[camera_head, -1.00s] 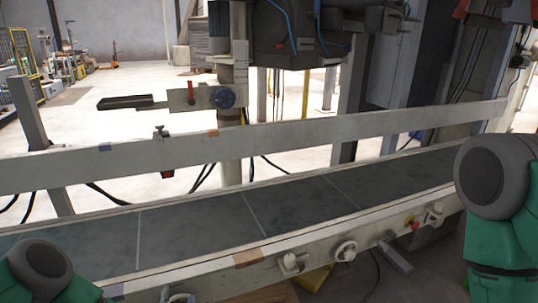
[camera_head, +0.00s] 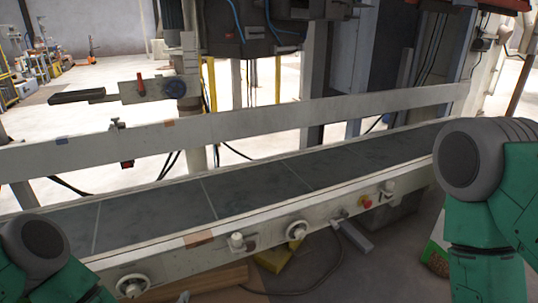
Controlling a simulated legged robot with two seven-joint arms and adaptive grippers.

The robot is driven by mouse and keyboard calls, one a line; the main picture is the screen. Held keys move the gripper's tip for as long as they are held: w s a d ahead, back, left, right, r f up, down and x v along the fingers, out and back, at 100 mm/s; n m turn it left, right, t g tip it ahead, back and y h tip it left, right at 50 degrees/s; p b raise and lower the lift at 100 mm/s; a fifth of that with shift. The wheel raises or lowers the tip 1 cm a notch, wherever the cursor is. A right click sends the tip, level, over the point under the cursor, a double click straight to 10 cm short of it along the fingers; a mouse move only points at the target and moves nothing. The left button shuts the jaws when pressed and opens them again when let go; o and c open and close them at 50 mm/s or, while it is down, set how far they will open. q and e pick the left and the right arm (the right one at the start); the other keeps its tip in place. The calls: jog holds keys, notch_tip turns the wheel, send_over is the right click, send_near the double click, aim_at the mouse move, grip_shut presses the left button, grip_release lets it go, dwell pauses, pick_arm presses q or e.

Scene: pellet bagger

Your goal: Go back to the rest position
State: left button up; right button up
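My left arm shows as a green and dark grey link at the lower left corner. My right arm shows as a larger green and grey link at the right edge. Neither gripper is in the picture, so their fingers are hidden from me. The conveyor (camera_head: 250,191) of the pellet bagger runs across the view with a dark, empty belt. Its white guard rail (camera_head: 230,128) stands behind the belt.
Knobs (camera_head: 297,230) and a red button (camera_head: 366,202) stick out from the conveyor's front side. A yellow block (camera_head: 274,260) lies on the floor below. A green and white bag (camera_head: 437,250) stands partly behind my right arm. Machine columns rise behind the rail.

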pick_arm(q)
jog(key=s+d+f+m+g+h, duration=0.2)
jog(key=s+m+g, duration=0.1)
jog(key=s+m, duration=0.25)
jog(key=s+d+f+m+g+h, duration=0.2)
jog(key=s+m+g, duration=0.1)
jog(key=s+m, duration=0.3)
jog(key=s+a+r+m+g+y, duration=0.3)
jog(key=s+a+m+g, duration=0.5)
jog(key=s+a+m, duration=0.65)
notch_tip(320, 180, up, 16)
jog(key=s+d+n+p, duration=0.1)
jog(key=p, duration=1.5)
jog(key=shift+s+d+n, duration=0.35)
jog(key=shift+n, duration=0.05)
pick_arm(e)
notch_tip(320, 180, up, 16)
jog(key=shift+d, duration=0.15)
jog(key=shift+f, duration=0.1)
